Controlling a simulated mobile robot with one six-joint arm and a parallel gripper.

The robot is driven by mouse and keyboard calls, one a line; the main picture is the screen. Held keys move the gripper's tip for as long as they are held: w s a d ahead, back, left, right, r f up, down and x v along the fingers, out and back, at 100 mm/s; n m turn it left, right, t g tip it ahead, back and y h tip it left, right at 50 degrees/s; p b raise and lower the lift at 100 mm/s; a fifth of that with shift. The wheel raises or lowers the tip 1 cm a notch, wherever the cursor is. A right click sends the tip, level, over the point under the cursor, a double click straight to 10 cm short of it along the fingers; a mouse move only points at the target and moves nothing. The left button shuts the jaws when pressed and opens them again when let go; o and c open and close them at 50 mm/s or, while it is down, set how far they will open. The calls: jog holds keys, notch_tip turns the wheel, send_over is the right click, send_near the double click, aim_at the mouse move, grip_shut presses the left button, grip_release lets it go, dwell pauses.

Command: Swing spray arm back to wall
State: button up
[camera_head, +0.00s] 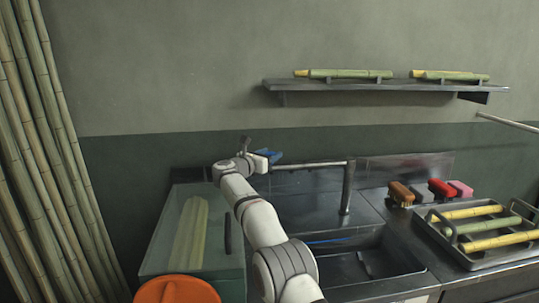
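The spray arm (310,164) is a thin, roughly level metal tube over the back of the sink. Its right end meets an upright metal post (347,188) on the counter. A small blue part (270,155) shows at its left end, right beside my gripper (262,159). My white arm reaches up from the bottom centre, and my gripper is small and partly hidden at the far end. I cannot tell whether its fingers are open, shut or touching the spray arm. The dark green and grey wall (220,148) stands behind.
A sink basin (365,262) lies right of my arm. A glass-topped case with cane stalks (190,235) stands left, behind an orange round thing (177,290). Brushes (401,193) and a cane rack (440,229) are right. A wall shelf (385,87) hangs above.

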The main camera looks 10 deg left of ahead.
jog(key=shift+o, duration=0.5)
jog(key=shift+d+r, duration=0.15)
jog(key=b+v, duration=0.2)
jog(key=v, duration=0.5)
jog(key=shift+s, duration=0.35)
